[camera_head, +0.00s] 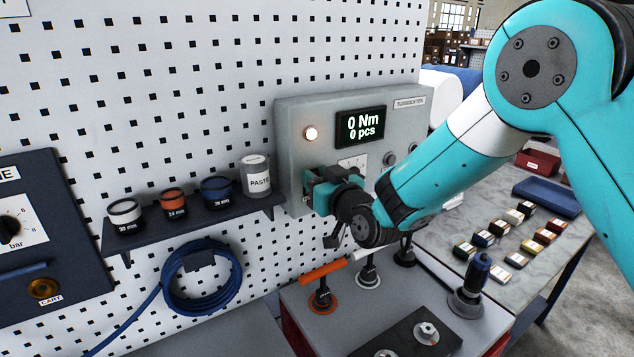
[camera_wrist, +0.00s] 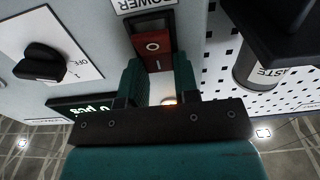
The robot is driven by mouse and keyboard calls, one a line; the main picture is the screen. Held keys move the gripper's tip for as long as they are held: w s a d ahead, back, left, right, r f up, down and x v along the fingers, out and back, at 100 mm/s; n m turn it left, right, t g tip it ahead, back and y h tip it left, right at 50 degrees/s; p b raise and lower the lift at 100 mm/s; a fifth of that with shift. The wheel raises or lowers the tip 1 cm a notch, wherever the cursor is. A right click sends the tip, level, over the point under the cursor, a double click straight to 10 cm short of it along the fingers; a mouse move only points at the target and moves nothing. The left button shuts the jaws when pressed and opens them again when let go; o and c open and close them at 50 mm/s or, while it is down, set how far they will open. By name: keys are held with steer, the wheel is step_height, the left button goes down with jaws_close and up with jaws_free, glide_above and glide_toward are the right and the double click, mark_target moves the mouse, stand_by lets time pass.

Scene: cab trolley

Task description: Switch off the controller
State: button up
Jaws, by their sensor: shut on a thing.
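The controller (camera_head: 290,115) is a grey box on the pegboard. Its display (camera_head: 360,127) is lit and reads 0 Nm and 0 pcs, and a round lamp (camera_head: 311,133) beside it glows. My gripper (camera_head: 316,187) is at the controller's lower left front and hides the switch in the head view. In the wrist view, the red power switch (camera_wrist: 152,47), marked O and I, sits in a dark frame under a POWER label. My gripper (camera_wrist: 157,70) has its teal fingers on either side of the switch, shut on it. Which side of the rocker is pressed is unclear.
A shelf (camera_head: 190,218) at left holds several small tubs and a PASTE jar (camera_head: 255,175). A black knob (camera_wrist: 42,63) sits beside the switch in the wrist view. Below stand an orange-handled tool (camera_head: 322,272) and other tools. Small boxes (camera_head: 495,228) lie on the right bench.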

steer(key=f+t+b, duration=0.1)
steer(key=b, duration=0.3)
steer(key=shift+y+b, duration=0.3)
steer(key=shift+b, duration=0.1)
steer(key=t+y+b, duration=0.1)
steer(key=b, duration=0.6)
steer(key=shift+s+d+f, duration=0.15)
steer(key=t+b, duration=0.1)
steer(key=b, duration=0.4)
steer(key=shift+s+f+y, duration=0.1)
steer(key=shift+y, duration=0.2)
steer(key=t+b, duration=0.1)
steer(key=b, duration=0.1)
steer(key=shift+r+b, duration=0.25)
steer(key=shift+b, duration=0.15)
steer(key=shift+r, duration=0.1)
steer(key=o, duration=0.9)
